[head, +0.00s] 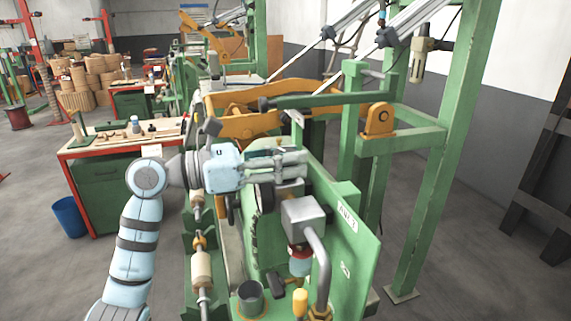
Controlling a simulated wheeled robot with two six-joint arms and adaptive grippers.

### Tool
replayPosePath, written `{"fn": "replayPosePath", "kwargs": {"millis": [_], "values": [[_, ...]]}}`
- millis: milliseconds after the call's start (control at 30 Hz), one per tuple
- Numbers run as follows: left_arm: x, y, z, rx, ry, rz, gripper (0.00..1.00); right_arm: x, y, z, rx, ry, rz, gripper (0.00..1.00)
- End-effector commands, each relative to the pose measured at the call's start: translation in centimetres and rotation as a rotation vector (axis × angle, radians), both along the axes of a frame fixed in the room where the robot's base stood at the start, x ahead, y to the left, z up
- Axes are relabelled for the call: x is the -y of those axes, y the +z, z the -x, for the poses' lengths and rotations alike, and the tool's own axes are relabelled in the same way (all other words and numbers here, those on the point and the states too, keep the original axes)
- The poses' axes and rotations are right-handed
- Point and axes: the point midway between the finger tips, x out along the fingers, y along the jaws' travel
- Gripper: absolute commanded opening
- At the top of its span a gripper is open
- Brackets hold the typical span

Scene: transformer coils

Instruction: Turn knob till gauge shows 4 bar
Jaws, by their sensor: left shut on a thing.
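My left gripper (300,165) reaches in from the left at the top of the green machine panel. Its fingers are shut on the knob, which is mostly hidden by them. Just below the fingers, a dark round gauge (265,197) shows nearly edge-on. Its dial and needle cannot be read from here. My right gripper is not in view.
A grey box with a bent pipe (303,216) stands close below the gripper, on the green panel (352,240). Green frame posts (440,150) rise at the right. A workbench (100,150) with small items and a blue bin (69,216) are at the left.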

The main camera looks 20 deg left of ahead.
Motion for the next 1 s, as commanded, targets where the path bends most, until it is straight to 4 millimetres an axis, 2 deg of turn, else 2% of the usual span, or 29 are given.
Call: {"fn": "replayPosePath", "kwargs": {"millis": [167, 600, 1000], "values": [[0.0, 0.1, -0.1, 0.0, -0.163, 0.003, 0.07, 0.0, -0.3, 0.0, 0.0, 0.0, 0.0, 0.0], [0.1, 0.3, 0.1, 0.002, -0.55, 0.002, 0.07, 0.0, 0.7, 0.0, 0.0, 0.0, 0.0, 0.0], [0.1, 0.1, 0.1, 0.002, -0.701, -0.001, 0.07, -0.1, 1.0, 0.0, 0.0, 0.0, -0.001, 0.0]]}}
